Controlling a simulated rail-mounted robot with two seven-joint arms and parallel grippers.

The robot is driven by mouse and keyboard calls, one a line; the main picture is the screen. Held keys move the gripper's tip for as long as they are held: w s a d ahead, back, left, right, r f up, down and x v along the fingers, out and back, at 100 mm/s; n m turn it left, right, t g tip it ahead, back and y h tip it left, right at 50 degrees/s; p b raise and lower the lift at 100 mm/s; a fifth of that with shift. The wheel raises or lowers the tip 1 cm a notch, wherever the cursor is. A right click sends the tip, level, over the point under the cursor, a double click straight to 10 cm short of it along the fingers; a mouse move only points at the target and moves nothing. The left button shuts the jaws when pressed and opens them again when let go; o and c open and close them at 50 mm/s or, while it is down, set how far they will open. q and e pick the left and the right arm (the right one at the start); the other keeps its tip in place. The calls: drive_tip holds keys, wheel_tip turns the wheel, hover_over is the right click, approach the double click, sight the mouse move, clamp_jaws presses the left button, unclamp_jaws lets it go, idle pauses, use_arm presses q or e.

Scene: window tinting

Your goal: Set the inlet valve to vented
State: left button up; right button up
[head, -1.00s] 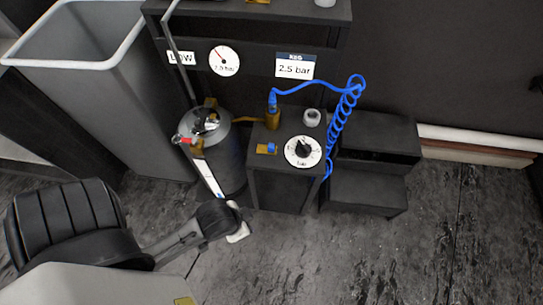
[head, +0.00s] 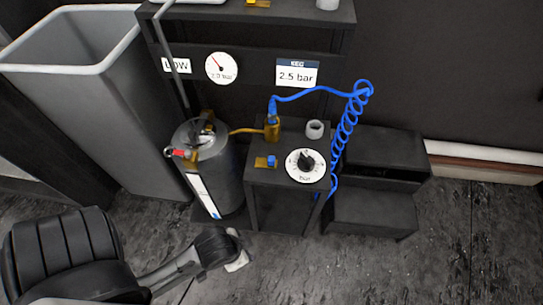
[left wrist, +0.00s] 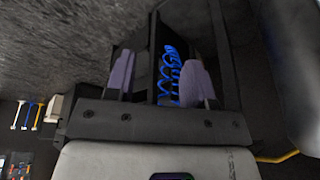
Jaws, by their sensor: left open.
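No part is labelled as the inlet valve. A small brass valve with a blue handle (head: 271,161) sits on the dark stand (head: 262,179), left of a white dial with a black knob (head: 305,165). A taller brass fitting (head: 272,130) behind it carries the blue hose. My right gripper is out of view.
A coiled blue hose (head: 347,130) hangs at the stand's right; it also shows beyond the fingers in the left wrist view (left wrist: 172,72). A large grey bin (head: 130,120) stands left, a dark step unit (head: 370,210) right. A gauge (head: 221,67) hangs above. Front-right floor is clear.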

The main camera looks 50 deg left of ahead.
use_arm(q)
drive_tip(key=shift+r, duration=0.15)
drive_tip(key=shift+c, duration=0.7)
drive_tip(key=w+r+p, duration=0.2)
drive_tip(key=r+p, duration=0.1)
drive_tip(key=r, duration=0.1)
drive_tip(key=w+r+t+p, duration=0.1)
drive_tip(key=w+r+p, duration=0.1)
drive_tip(key=w+r, duration=0.1)
drive_tip(key=w+r+t+p, duration=0.1)
drive_tip(key=w+r+p, duration=0.1)
drive_tip(key=r, duration=0.3)
drive_tip(key=shift+w+d+r+p, duration=0.3)
drive_tip(key=shift+r+p, duration=0.1)
drive_tip(key=shift+p, duration=0.45)
clamp_jaws()
drive_tip(key=w+r+n+y+p, duration=0.1)
drive_tip(key=w+r+n+p, duration=0.1)
drive_tip(key=w+r+p, duration=1.7)
drive_tip(key=s+a+f+n+g+y+p, duration=0.1)
drive_tip(key=s+a+f+n+g+y, duration=0.1)
drive_tip(key=f+n, duration=0.3)
drive_tip(key=s+a+f+n+g+y, duration=0.1)
drive_tip(key=a+f+n+g+y, duration=0.2)
drive_tip(key=f+n+g+y, duration=0.1)
wheel_tip(320, 180, down, 3)
drive_tip(key=shift+s+r+n+y+p, duration=0.1)
drive_tip(key=shift+s+n+y+p, duration=0.25)
drive_tip(key=shift+n, duration=0.25)
